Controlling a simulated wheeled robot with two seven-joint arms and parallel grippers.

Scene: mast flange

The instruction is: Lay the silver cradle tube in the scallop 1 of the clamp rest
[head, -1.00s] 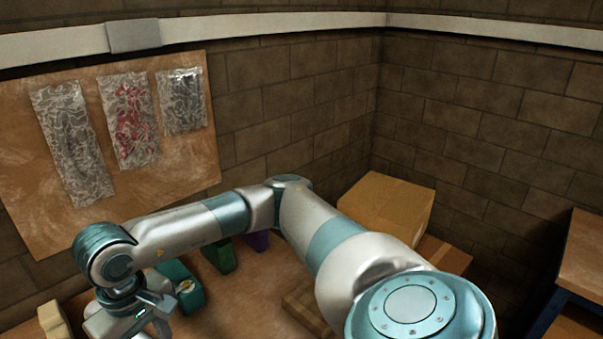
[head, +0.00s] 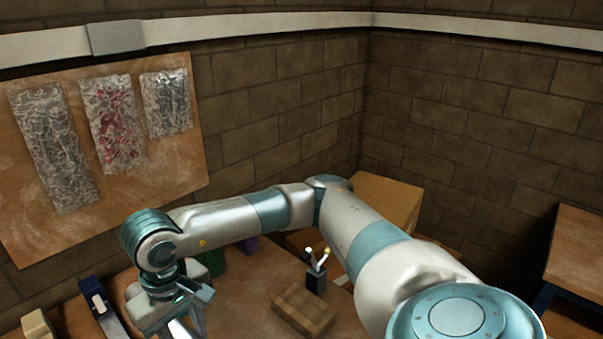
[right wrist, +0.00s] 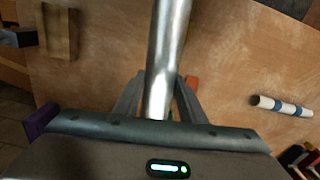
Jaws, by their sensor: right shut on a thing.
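My right gripper (head: 182,324) is low at the left in the head view, over the table, with its fingertips near the bottom edge. In the right wrist view my right gripper (right wrist: 158,98) is shut on the silver cradle tube (right wrist: 170,40). The tube runs from between the fingers out past the top edge, so its far end is out of view. I cannot make out the clamp rest or its scallops for certain in either view. My left gripper is not in view.
A wooden block (head: 303,310) and a dark pen cup (head: 316,281) stand right of my right gripper. A blue holder (head: 92,291) and a beige piece (head: 37,325) stand left. A white tube with blue bands (right wrist: 282,105) lies on bare table. A cardboard box (head: 388,198) is behind.

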